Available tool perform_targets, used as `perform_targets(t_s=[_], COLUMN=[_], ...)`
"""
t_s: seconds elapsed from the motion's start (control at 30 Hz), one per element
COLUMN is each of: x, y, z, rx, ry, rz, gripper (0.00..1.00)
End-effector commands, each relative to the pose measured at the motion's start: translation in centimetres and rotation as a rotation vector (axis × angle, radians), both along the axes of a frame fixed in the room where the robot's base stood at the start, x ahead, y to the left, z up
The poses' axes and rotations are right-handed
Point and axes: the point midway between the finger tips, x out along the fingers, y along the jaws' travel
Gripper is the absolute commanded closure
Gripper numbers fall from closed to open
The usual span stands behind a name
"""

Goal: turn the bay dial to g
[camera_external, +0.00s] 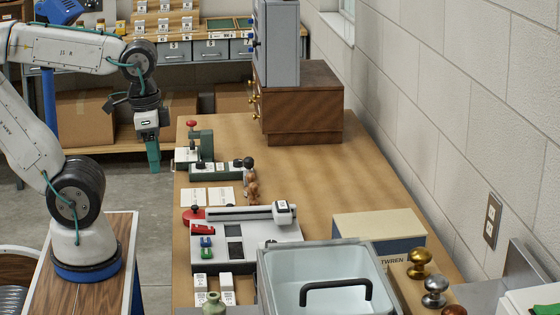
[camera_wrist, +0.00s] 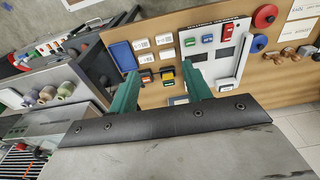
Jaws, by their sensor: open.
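I cannot make out a lettered bay dial for certain in either view. A tall grey cabinet (camera_external: 281,45) stands on a brown wooden chest at the far end of the table, and a small dark fitting shows at its left edge, too edge-on to read. My gripper (camera_external: 153,158) has green fingers and hangs pointing down just off the table's left edge, near the far end. In the wrist view my gripper (camera_wrist: 160,88) has its two green fingers spread apart with nothing between them.
The brown chest (camera_external: 302,115) has brass knobs on its left side. A green device with a red knob (camera_external: 191,124) stands near my gripper. A light panel with switches (camera_external: 240,245), a grey bin (camera_external: 330,268) and door knobs (camera_external: 420,263) fill the near end. The table's right middle is bare.

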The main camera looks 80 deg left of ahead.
Motion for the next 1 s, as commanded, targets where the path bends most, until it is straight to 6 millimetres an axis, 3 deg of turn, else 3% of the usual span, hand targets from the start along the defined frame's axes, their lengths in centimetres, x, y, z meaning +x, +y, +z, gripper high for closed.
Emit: perform_targets(t_s=[0.17, 0.27, 0.47, 0.67, 0.9, 1.0], x=[1.1, 2.9, 8.0, 13.6, 20.1, 22.4], y=[0.7, 1.4, 3.3, 5.8, 9.0, 9.8], z=[-1.7, -2.9, -6.2, -10.9, -17.5, -18.9], rx=[-0.002, -0.006, -0.011, 0.0, 0.007, -0.017], ry=[0.102, 0.175, 0.262, 0.294, 0.24, 0.183], rz=[0.035, 0.075, 0.371, 0.839, 1.559, 1.834], gripper=[0.51, 0.51, 0.51, 0.51, 0.51, 0.51])
